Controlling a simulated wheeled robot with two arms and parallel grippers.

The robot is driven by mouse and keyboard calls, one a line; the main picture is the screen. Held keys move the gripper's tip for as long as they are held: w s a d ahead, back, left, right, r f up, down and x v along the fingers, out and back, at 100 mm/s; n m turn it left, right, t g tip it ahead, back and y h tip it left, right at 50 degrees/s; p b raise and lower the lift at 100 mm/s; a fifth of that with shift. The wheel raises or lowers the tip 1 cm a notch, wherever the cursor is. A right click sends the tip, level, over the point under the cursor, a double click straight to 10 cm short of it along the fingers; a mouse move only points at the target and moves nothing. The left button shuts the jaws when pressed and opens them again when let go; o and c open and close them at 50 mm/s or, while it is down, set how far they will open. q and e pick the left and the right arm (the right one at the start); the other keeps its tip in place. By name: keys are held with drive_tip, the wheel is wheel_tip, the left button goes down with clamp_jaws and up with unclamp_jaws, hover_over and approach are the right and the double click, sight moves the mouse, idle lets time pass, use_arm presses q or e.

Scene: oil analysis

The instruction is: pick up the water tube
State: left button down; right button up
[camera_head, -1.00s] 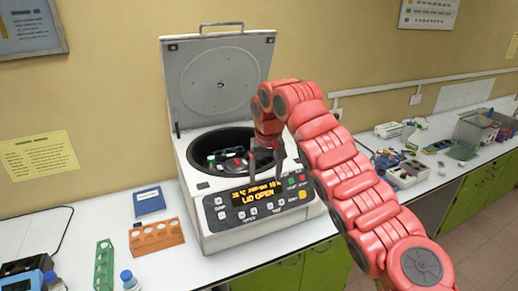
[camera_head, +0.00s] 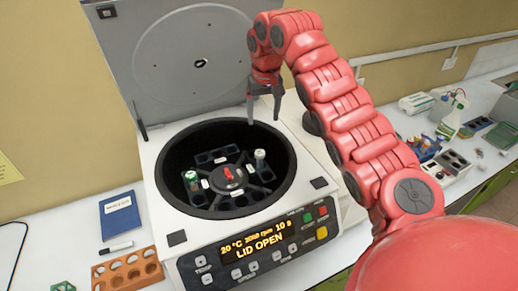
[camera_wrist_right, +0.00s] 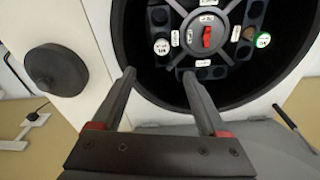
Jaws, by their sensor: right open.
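Two capped tubes sit in the rotor (camera_head: 228,178) of the open centrifuge (camera_head: 165,185). One tube with a pale cap (camera_head: 260,155) is at the rotor's upper right. The other, with a green and white cap (camera_head: 190,177), is at its left. In the right wrist view, the white cap (camera_wrist_right: 162,47) is at the rotor's left and the green-rimmed cap (camera_wrist_right: 263,40) at its right. The cap labels are too small to read, so I cannot tell which is water. My right gripper (camera_head: 264,112) is open and empty, above the bowl's back right rim; it also shows in the wrist view (camera_wrist_right: 158,73). My left gripper is out of view.
The raised lid (camera_head: 200,60) stands behind the bowl, close to my right gripper. The bowl's rim surrounds the rotor. An orange rack (camera_head: 128,271), a blue notebook (camera_head: 121,215) and a marker (camera_head: 116,248) lie at left. Other lab items stand on the right counter.

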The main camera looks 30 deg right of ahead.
wheel_tip(320, 180, down, 2)
drive_tip(key=b, duration=0.7)
approach(260, 153)
drive_tip(key=f, duration=0.1)
drive_tip(key=f+p, duration=0.1)
drive_tip(key=f, duration=0.1)
drive_tip(key=d+f+p, duration=0.1)
drive_tip(key=shift+w+f, duration=0.15)
drive_tip(key=shift+w, duration=0.2)
drive_tip(key=shift+s+a+f+p, duration=0.1)
drive_tip(key=shift+a+f+p, duration=0.05)
drive_tip(key=shift+f+p, duration=0.2)
drive_tip(key=f+p, duration=0.4)
drive_tip(key=shift+w+a+f, duration=0.15)
drive_tip(key=shift+w+f, duration=0.2)
drive_tip(key=shift+w, duration=0.05)
drive_tip(key=shift+f, duration=0.35)
drive_tip(key=shift+c, duration=0.2)
clamp_jaws()
